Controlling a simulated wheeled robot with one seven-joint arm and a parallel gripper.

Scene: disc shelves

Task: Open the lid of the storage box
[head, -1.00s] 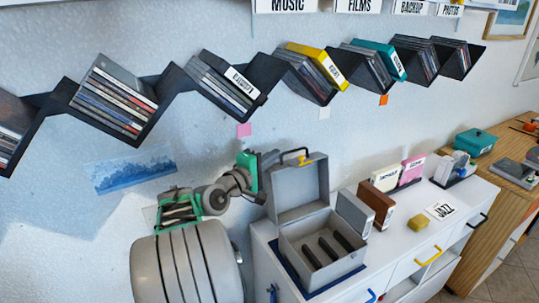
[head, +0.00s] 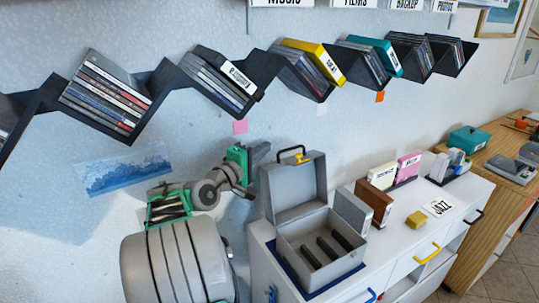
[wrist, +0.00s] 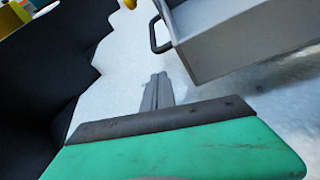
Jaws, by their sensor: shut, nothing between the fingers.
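The grey storage box (head: 320,262) stands on the white cabinet, with dark dividers inside. My gripper (head: 262,152) is just left of the lid, near the wall. In the wrist view my gripper (wrist: 156,92) has its fingers together and empty. A grey panel with a raised rim, which looks like the lid (wrist: 240,38), fills the upper right there with a dark latch or handle on its edge. The fingers appear apart from it.
Brown and grey cases (head: 373,205) stand right of the box, with a yellow block (head: 416,221) and a JAZZ card (head: 438,208) nearby. Zigzag disc shelves (head: 150,85) run along the wall above. A teal box (head: 470,138) sits on the wooden desk.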

